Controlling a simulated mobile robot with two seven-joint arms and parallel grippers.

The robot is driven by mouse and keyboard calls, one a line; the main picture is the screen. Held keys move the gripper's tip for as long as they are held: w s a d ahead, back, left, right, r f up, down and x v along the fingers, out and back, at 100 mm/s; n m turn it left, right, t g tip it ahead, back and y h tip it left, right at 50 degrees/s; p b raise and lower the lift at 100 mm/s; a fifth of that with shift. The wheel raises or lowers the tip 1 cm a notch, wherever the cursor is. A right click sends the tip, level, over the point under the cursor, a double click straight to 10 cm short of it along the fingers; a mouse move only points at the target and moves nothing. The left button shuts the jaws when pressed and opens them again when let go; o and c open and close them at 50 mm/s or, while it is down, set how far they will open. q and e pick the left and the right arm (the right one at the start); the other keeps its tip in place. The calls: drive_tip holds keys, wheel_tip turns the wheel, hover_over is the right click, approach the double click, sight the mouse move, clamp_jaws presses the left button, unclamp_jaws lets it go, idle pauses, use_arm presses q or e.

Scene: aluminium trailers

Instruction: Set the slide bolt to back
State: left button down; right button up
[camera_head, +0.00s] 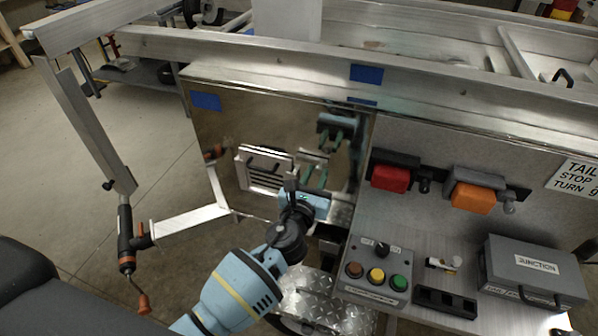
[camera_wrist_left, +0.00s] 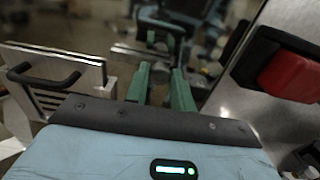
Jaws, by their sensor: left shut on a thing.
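The slide bolt (camera_head: 313,158) is a small metal bar on the shiny panel; it also shows in the left wrist view (camera_wrist_left: 136,52), largely hidden by my fingers. My left gripper (camera_head: 313,176) has green fingers, which also show in the left wrist view (camera_wrist_left: 160,88). They reach up to the panel and are shut on the bolt. The exact contact and the bolt's position along its travel are hard to see. The panel mirrors my gripper above the real one. My right gripper is not in view.
A louvred plate with a black handle (camera_head: 265,168) is left of the bolt. Red (camera_head: 390,178) and orange (camera_head: 473,198) lamps are on the right. Below them are a button box (camera_head: 377,272) and a grey junction box (camera_head: 535,268). An aluminium rail (camera_head: 300,65) runs above.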

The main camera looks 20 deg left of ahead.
use_arm(q)
drive_tip(key=shift+d, duration=0.35)
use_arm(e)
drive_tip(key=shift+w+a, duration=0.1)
use_arm(q)
drive_tip(key=shift+s, duration=0.1)
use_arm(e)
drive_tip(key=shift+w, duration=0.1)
use_arm(q)
drive_tip(key=c, duration=1.2)
unclamp_jaws()
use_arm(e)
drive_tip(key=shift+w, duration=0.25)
use_arm(q)
drive_tip(key=shift+s, duration=0.1)
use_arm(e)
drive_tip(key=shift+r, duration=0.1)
use_arm(q)
drive_tip(key=shift+s, duration=0.3)
drive_tip(key=s, duration=0.7)
drive_tip(key=shift+a+p, duration=0.1)
drive_tip(key=shift+p, duration=0.25)
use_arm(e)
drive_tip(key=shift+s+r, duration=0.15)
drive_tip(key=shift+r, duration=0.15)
